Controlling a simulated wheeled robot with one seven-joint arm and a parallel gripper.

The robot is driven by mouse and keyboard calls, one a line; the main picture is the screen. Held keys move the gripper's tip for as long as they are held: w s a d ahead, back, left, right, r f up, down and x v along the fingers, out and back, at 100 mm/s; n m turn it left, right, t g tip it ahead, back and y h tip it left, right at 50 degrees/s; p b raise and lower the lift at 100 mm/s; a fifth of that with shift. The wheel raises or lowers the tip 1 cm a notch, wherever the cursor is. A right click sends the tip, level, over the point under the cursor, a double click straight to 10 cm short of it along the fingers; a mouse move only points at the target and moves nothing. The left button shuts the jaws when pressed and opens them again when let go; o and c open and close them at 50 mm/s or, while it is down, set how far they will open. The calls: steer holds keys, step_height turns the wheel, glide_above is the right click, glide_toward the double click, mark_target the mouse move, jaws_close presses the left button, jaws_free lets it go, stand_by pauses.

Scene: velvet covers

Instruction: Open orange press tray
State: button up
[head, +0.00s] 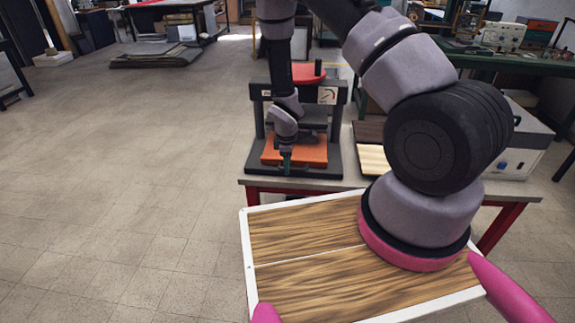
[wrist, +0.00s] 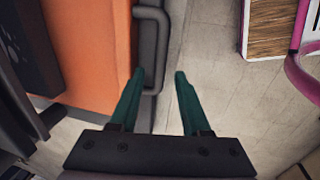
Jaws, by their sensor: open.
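The orange press tray (head: 312,150) lies in the base of the dark press (head: 339,120) on the table. In the wrist view the tray (wrist: 88,50) fills the left side, and its dark bar handle (wrist: 161,45) sticks out from its front edge. My gripper (wrist: 159,73) is open, with teal fingers on either side of the handle bar in the picture. Whether the fingers touch the bar or reach its depth I cannot tell. In the head view my gripper (head: 286,158) is at the tray's front edge, and the handle is hidden there.
The press stands on a grey-topped table (head: 350,186) with red legs. Light and dark boards (head: 372,160) lie right of the press, and a grey box instrument (head: 525,145) stands farther right. Open tiled floor (head: 130,170) lies to the left.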

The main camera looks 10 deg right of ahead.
steer(key=shift+f, duration=0.2)
steer(key=shift+c, duration=0.4)
jaws_close()
stand_by(1.0)
